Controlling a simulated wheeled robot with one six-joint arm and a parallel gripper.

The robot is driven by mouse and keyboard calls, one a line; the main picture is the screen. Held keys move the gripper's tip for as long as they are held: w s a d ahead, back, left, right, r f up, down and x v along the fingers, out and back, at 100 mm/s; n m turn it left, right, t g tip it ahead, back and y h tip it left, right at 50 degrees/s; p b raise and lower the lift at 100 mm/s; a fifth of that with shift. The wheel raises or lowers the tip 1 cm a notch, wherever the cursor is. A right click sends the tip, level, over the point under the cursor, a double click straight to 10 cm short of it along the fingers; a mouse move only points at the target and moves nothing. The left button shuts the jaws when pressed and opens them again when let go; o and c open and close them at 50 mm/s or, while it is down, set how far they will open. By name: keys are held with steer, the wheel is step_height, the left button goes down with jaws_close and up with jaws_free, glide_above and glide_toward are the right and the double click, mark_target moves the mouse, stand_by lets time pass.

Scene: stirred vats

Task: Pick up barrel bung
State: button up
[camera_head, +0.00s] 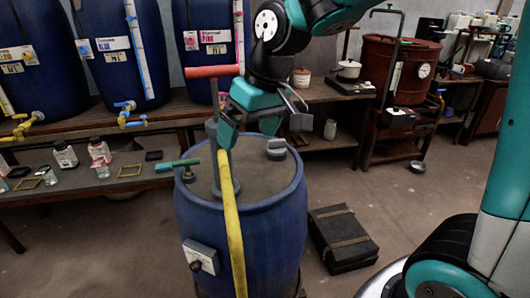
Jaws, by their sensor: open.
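The barrel bung looks to be the small grey round cap (276,147) on the right rear of the top of the blue barrel (250,235). My gripper (261,125) is above the barrel top, a little above and left of the cap in the picture. Its jaws are apart, with one finger by the pump post and the other toward the right. Nothing shows between them. I cannot tell the exact height gap to the cap.
A pump with a red T-handle (212,71) and a yellow hose (231,225) rises from the barrel beside my gripper. A green-handled tap (178,165) sticks out left. A black case (342,239) lies on the floor right. Wooden shelves with blue vats (115,50) stand behind.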

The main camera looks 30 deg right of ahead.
steer(key=w+d+f+m+t+h+b, duration=0.1)
steer(key=w+d+f+m+h+b, duration=0.2)
steer(key=w+d, duration=0.9)
steer(key=m+h, duration=0.1)
steer(key=m, duration=0.2)
glide_toward(277, 140)
steer(key=shift+t, duration=0.4)
steer(key=x, duration=0.3)
steer(key=p+x, duration=0.1)
steer(key=shift+s+a+f, duration=0.1)
steer(key=shift+s+f, duration=0.15)
steer(key=shift+f, duration=0.05)
steer(key=shift+p+x, duration=0.5)
steer(key=shift+x, duration=2.45)
steer(key=c, duration=1)
steer(key=shift+r, duration=0.15)
